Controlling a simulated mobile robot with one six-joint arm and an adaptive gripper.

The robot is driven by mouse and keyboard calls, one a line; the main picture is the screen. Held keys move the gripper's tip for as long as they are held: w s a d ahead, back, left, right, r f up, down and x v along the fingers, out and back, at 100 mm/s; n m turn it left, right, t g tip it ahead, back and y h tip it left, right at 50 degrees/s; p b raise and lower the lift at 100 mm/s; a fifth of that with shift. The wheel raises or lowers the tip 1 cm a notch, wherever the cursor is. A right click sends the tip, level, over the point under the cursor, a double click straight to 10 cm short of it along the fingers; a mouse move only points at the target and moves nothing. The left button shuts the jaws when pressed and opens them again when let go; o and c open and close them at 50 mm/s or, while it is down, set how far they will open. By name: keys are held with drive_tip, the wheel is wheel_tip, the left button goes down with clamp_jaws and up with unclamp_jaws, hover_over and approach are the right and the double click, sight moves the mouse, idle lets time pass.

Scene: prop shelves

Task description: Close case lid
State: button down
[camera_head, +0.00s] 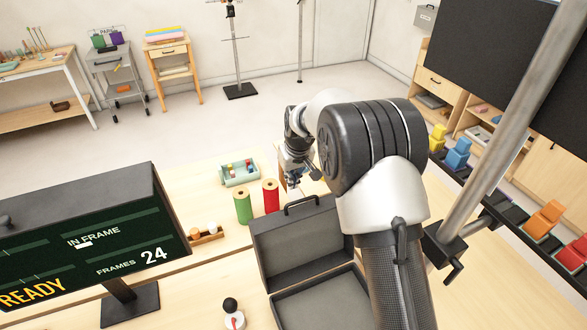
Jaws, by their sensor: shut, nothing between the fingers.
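The dark grey case (318,303) stands open on the wooden table, low in the middle of the view. Its lid (300,246) is raised on the far side, with a handle on its top edge. The part of the base that shows looks empty, and my arm hides the right side of the case. My gripper (294,182) is shut and empty. It appears just above and beyond the lid's top edge in the picture; I cannot tell whether it touches the lid.
A green roll (243,207) and a red roll (271,196) stand left of the lid. A teal tray (240,173) of small pieces lies behind them. A dark display (85,235) stands at left. A black-knobbed device (232,314) is near the front. A slanted metal pole (510,125) rises at right.

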drive_tip(key=shift+s+d+f, duration=0.1)
drive_tip(key=shift+s+d, duration=0.15)
drive_tip(key=shift+s, duration=0.3)
drive_tip(key=shift+s+d+f, duration=0.15)
drive_tip(key=shift+s+d, duration=0.1)
drive_tip(key=shift+s, duration=0.35)
drive_tip(key=shift+s+d+f, duration=0.1)
drive_tip(key=shift+s+d, duration=0.15)
drive_tip(key=shift+s, duration=0.3)
